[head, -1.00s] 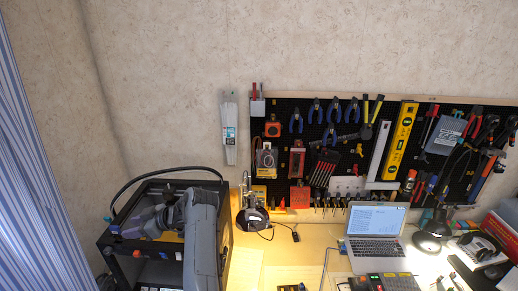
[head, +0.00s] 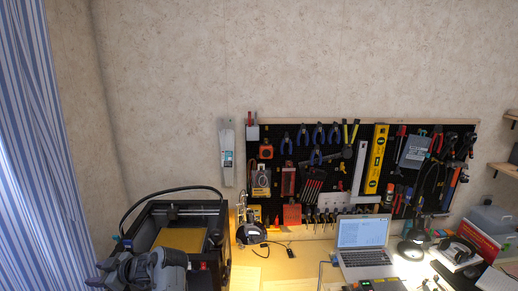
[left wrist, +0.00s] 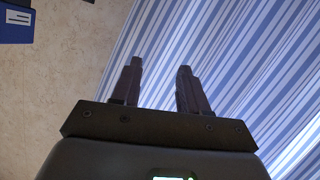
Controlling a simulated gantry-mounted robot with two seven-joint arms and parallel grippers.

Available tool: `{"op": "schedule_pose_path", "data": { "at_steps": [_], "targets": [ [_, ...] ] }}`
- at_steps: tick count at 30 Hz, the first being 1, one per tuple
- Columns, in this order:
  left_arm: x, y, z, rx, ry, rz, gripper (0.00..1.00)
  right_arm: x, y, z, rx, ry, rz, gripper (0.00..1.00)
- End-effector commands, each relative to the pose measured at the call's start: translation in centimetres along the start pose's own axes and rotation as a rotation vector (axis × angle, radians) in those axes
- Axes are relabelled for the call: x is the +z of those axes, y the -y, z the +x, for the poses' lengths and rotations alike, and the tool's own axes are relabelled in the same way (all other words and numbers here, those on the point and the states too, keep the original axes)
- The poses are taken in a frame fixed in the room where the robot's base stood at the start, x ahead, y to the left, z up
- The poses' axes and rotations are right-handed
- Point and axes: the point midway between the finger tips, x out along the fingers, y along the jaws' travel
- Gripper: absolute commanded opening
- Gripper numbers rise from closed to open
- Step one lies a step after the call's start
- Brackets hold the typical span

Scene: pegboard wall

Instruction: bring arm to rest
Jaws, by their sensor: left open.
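My left gripper (left wrist: 158,85) is open in the left wrist view, its two dark fingers apart with nothing between them. Behind the fingers are the striped curtain (left wrist: 225,50) and beige wall (left wrist: 60,80). In the head view my left arm (head: 150,272) shows at the bottom left, in front of the black 3D printer; its gripper (head: 100,272) is partly cut off and blurred toward the left. My right gripper is in neither view.
The black 3D printer (head: 215,212) stands at the left of the workbench (head: 262,265). A pegboard (head: 335,200) full of tools hangs on the wall. A laptop (head: 362,236) and lamp (head: 411,249) stand on the bench. The blue striped curtain (head: 30,150) hangs at the left.

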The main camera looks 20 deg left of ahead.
Motion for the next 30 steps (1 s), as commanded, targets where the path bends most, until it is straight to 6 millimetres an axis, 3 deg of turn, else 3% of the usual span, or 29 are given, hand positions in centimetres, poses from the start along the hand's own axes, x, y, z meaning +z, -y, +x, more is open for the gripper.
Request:
{"op": "schedule_pose_path", "data": {
  "at_steps": [6, 10, 14, 17, 20, 23, 27, 30],
  "targets": [
    [-0.4, -0.1, 2.9, 0.174, -0.03, -0.037, 0.44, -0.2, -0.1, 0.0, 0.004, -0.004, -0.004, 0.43],
    [-0.6, -0.8, 3.1, 0.367, -0.035, -0.016, 0.44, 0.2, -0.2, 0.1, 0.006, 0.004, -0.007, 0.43],
    [0.6, -1.8, 0.2, 0.634, -0.002, 0.091, 0.44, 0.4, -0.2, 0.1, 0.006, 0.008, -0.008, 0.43],
    [3.4, -1.4, -3.9, 0.834, 0.062, 0.234, 0.44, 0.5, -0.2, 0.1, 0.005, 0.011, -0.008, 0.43],
    [7.4, 0.8, -8.9, 1.012, 0.154, 0.424, 0.44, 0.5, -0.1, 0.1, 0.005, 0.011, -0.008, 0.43],
    [11.8, 4.8, -13.8, 1.15, 0.26, 0.635, 0.44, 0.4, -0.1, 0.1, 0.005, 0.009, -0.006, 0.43],
    [16.8, 12.5, -19.2, 1.274, 0.407, 0.924, 0.44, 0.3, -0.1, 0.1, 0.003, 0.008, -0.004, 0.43],
    [19.2, 18.6, -22.1, 1.323, 0.502, 1.119, 0.44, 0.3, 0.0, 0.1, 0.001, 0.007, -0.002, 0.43]
  ]
}}
